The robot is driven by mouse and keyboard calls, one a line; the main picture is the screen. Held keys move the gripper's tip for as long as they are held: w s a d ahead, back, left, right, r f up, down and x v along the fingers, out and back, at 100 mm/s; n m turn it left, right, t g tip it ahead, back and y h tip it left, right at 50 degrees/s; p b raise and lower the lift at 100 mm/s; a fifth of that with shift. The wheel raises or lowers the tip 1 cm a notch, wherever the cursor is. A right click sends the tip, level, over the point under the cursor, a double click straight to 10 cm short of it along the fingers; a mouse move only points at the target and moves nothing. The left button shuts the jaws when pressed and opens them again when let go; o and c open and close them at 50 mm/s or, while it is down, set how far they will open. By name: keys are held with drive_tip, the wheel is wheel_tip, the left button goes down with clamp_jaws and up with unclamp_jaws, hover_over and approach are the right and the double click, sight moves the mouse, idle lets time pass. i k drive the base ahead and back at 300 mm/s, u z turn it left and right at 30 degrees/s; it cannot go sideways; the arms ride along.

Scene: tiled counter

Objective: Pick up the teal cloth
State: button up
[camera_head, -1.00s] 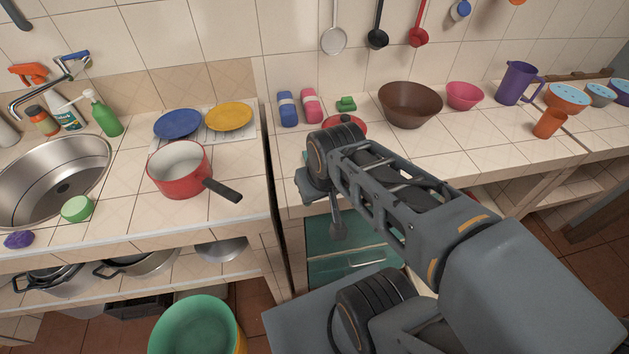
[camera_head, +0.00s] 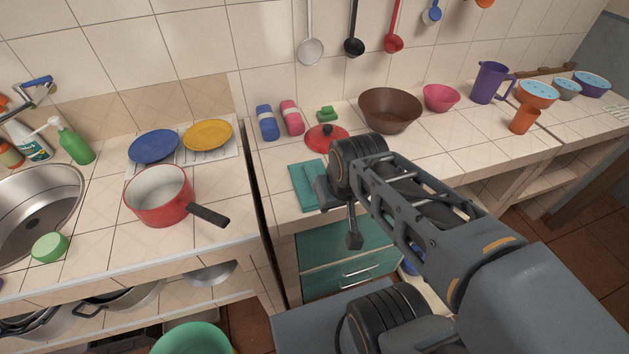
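The teal cloth (camera_head: 304,178) lies flat and folded on the tiled counter, near its front edge, just right of the gap between the two counters. Its right part is hidden behind my arm. My gripper (camera_head: 353,240) hangs in front of the counter edge, to the right of and nearer than the cloth, apart from it as far as I can see. Its fingers are small and partly covered by my wrist, so I cannot tell whether they are open or shut.
A red lid (camera_head: 322,144), blue bottle (camera_head: 268,124), pink bottle (camera_head: 291,118) and brown bowl (camera_head: 390,108) stand behind the cloth. A red pan (camera_head: 160,195) sits on the left counter, its handle pointing right. Teal drawers (camera_head: 335,250) are below.

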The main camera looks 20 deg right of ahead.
sight(303, 174)
drive_tip(key=z, duration=1.75)
drive_tip(key=k, duration=0.7)
drive_tip(key=u, duration=1.5)
drive_tip(key=i, duration=0.5)
